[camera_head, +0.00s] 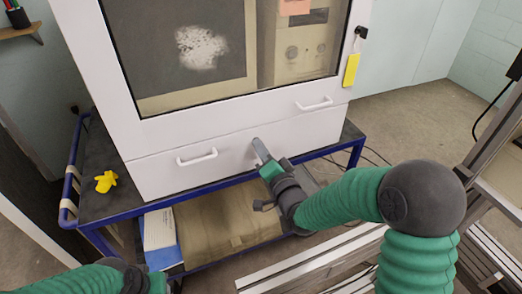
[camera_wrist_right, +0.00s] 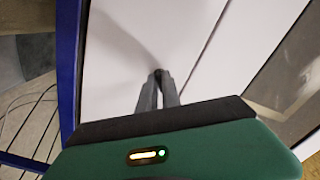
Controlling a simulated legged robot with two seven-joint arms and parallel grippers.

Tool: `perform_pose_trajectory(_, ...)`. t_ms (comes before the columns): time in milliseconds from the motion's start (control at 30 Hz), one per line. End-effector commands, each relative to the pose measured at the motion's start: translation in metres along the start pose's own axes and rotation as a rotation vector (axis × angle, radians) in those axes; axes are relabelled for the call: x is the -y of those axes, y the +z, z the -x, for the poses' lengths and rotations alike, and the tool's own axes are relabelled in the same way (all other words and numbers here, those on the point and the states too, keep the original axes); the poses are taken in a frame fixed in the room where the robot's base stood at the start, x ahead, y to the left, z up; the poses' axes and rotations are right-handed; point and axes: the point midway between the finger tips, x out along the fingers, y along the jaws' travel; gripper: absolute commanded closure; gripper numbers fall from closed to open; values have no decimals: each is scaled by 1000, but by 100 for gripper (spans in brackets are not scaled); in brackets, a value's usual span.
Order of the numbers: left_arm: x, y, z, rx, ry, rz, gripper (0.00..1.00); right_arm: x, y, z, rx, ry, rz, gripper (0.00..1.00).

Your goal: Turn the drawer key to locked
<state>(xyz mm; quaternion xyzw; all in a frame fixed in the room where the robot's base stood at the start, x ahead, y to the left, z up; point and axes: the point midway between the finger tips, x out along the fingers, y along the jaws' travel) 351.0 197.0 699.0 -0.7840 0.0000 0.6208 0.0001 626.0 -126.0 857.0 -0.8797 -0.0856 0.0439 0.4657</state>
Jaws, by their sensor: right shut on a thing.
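The white drawer front (camera_head: 225,157) is closed flush under the glass-fronted cabinet. My right gripper (camera_head: 258,143) reaches the drawer front between its two handles. Its fingers are shut on a small dark thing at the drawer face, likely the drawer key, which the fingertips almost wholly hide. In the right wrist view the fingertips (camera_wrist_right: 159,76) meet at a dark spot against the white panel. How far the key is turned cannot be seen. Only the dark wrist and a green part of my left gripper show at the bottom left; its fingers are out of the picture.
A yellow tag (camera_head: 351,70) hangs at the cabinet's right edge below a black piece. A yellow object (camera_head: 106,181) lies on the blue-framed cart (camera_head: 95,209). Metal rails (camera_head: 310,262) stand in front.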

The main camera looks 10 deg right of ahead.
Motion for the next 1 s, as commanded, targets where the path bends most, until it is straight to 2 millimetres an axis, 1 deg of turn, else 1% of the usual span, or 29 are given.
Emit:
perform_pose_trajectory(33, 0, 1, -4, 0, 0, 0, 64, -4, 4, 1, 8, 8, 40, 100)
perform_pose_trajectory(700, 0, 7, -29, 0, 0, 0, 64, -6, 6, 1, 13, 6, 668, 100)
perform_pose_trajectory(1000, 0, 9, -37, 0, 0, 0, 64, -6, 5, 1, 14, 6, 875, 100)
